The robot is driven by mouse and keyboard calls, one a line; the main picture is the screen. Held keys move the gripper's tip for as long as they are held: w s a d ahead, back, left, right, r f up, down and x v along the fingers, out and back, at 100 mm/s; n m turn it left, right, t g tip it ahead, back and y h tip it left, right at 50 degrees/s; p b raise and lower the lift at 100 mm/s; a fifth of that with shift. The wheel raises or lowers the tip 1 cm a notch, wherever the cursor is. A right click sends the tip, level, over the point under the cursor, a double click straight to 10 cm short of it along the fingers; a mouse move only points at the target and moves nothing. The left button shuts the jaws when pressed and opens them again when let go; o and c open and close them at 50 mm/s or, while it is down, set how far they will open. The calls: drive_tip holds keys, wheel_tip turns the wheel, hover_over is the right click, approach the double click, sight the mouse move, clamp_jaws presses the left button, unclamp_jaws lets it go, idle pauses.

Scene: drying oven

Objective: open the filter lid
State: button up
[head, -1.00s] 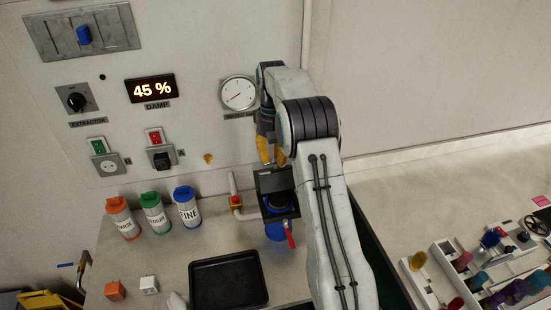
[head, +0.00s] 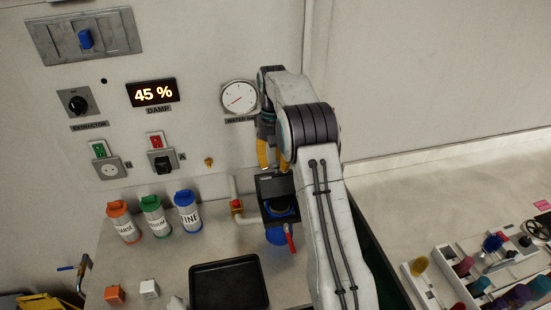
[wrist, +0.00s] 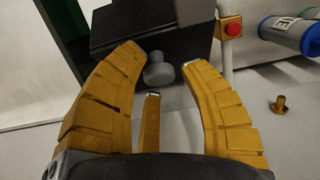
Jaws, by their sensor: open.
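The filter housing (head: 294,213) is a black square block with a blue bowl (head: 276,236) under it and a red lever at its front. Its dark lid (head: 274,184) appears raised at the back, with a dark round opening in front of it. In the wrist view the lid (wrist: 115,28) is a dark plate with a grey round knob (wrist: 158,70). My gripper (head: 272,167) is just above and behind the lid, pointing down. In the wrist view its open orange fingers (wrist: 160,53) are spread either side of the knob, with visible gaps.
A pipe with a red-buttoned brass valve (head: 237,207) stands just left of the housing. Orange, green and blue-capped jars (head: 188,212) stand further left. A black tray (head: 229,283) lies in front. The wall with gauge (head: 239,97) is close behind.

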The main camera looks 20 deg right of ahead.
wheel_tip(320, 180, up, 7)
drive_tip(key=w, duration=0.1)
idle(0.7)
drive_tip(key=shift+d+r, duration=0.1)
